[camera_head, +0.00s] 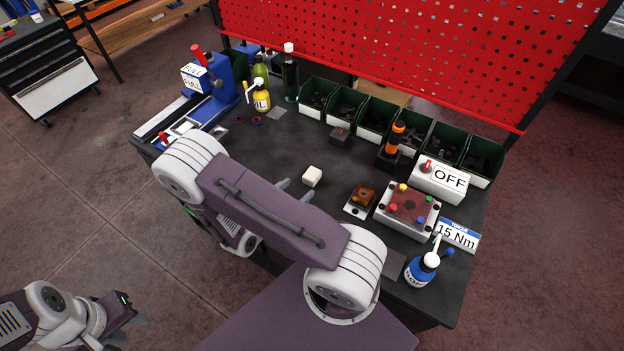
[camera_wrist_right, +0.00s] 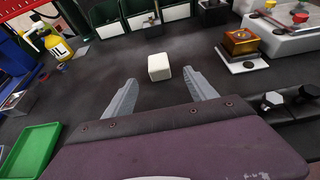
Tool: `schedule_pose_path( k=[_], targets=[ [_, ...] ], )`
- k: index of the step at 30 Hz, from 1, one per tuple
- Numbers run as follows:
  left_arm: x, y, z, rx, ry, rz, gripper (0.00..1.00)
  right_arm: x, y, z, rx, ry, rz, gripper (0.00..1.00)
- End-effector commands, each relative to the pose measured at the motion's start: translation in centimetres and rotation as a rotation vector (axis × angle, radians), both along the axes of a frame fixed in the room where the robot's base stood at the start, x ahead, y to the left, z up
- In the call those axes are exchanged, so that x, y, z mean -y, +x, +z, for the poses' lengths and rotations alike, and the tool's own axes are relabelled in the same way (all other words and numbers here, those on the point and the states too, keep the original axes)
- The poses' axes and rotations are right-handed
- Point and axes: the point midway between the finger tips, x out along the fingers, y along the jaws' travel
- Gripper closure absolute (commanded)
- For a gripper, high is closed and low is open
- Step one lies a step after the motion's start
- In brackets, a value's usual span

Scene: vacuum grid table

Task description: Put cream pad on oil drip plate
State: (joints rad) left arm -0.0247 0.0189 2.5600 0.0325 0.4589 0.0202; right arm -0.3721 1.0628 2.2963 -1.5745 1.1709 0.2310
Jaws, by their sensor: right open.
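The cream pad (camera_head: 312,176) is a small off-white block on the dark tabletop. In the right wrist view the pad (camera_wrist_right: 159,67) lies just beyond and between the fingertips. My right gripper (camera_head: 295,190) is open and empty, low over the table, its fingers pointing toward the pad; it also shows in the right wrist view (camera_wrist_right: 160,78). A small flat grey plate (camera_head: 277,113) by the yellow oil bottle looks like the oil drip plate; nothing lies on it. My left gripper (camera_head: 130,312) hangs off the table at lower left; its finger gap is unclear.
The yellow oil bottle (camera_head: 261,98) stands at back left. Green bins (camera_head: 317,95) line the back. An amber block on a silver plate (camera_head: 360,200) and a button box (camera_head: 408,211) stand right of the pad. A green tray (camera_wrist_right: 30,152) lies left of my right gripper.

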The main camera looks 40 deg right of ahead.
Motion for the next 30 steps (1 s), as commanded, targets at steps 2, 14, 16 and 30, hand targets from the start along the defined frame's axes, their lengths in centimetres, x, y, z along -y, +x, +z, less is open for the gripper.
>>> schedule_pose_path(
  k=[2, 14, 16, 30],
  targets=[
    [0.0, 0.0, 0.1, 0.000, 0.000, 0.000, 0.64, 0.2, 0.1, 0.1, 0.003, 0.001, -0.001, 0.35],
    [0.0, 0.0, 1.0, 0.000, 0.000, 0.000, 0.64, 3.7, 1.1, -1.4, 0.003, 0.003, -0.005, 0.35],
    [0.0, 0.0, 1.6, 0.000, 0.000, 0.000, 0.64, 4.7, 1.3, -1.6, 0.001, 0.002, -0.008, 0.35],
    [0.0, 0.0, 2.3, 0.000, 0.000, 0.000, 0.64, 8.0, 2.6, -3.4, 0.003, 0.003, -0.004, 0.35]
  ],
)
